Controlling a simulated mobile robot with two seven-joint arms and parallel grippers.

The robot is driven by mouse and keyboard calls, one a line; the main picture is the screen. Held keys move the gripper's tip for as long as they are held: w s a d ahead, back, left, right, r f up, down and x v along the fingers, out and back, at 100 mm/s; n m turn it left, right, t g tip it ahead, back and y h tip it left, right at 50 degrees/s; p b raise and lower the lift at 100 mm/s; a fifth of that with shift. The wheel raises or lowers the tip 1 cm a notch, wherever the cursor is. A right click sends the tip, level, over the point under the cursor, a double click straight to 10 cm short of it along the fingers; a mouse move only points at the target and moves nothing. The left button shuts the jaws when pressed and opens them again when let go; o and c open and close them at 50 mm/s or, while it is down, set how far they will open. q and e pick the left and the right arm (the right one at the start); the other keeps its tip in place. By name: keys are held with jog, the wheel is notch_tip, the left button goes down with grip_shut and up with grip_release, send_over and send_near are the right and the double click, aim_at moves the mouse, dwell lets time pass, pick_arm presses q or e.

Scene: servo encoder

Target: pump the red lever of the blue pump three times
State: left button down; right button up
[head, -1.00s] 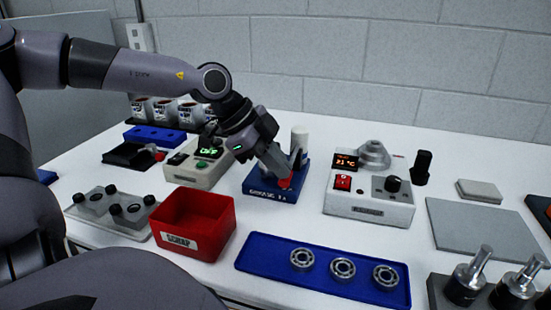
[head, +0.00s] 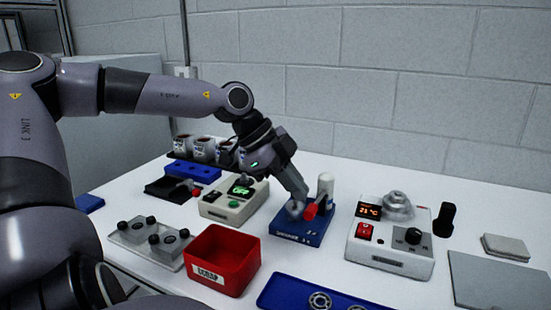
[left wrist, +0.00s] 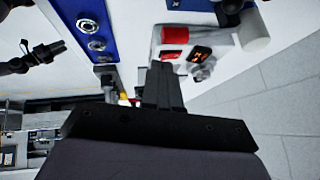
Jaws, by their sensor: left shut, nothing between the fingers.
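The blue pump (head: 300,236) stands on the white table in the middle of the head view, with a white upright cylinder (head: 326,186) at its back. Its red lever (head: 312,211) sticks out just right of my left gripper (head: 297,203). My left gripper is shut and empty, pointing down over the pump close beside the lever; I cannot tell whether they touch. In the left wrist view the shut fingers (left wrist: 162,88) show below the red lever end (left wrist: 180,33), and part of the blue base (left wrist: 190,5) shows at the top. My right gripper is not in view.
A red scrap bin (head: 222,262) stands front left of the pump and a blue tray (head: 283,296) with bearings in front. A white device with a red switch (head: 388,250) is to the right. A beige box with a green display (head: 232,205) is close on the left.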

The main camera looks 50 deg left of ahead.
pick_arm(q)
jog(key=v, duration=0.6)
jog(key=shift+s+r, duration=0.25)
jog(key=shift+d, duration=0.1)
dwell(0.6)
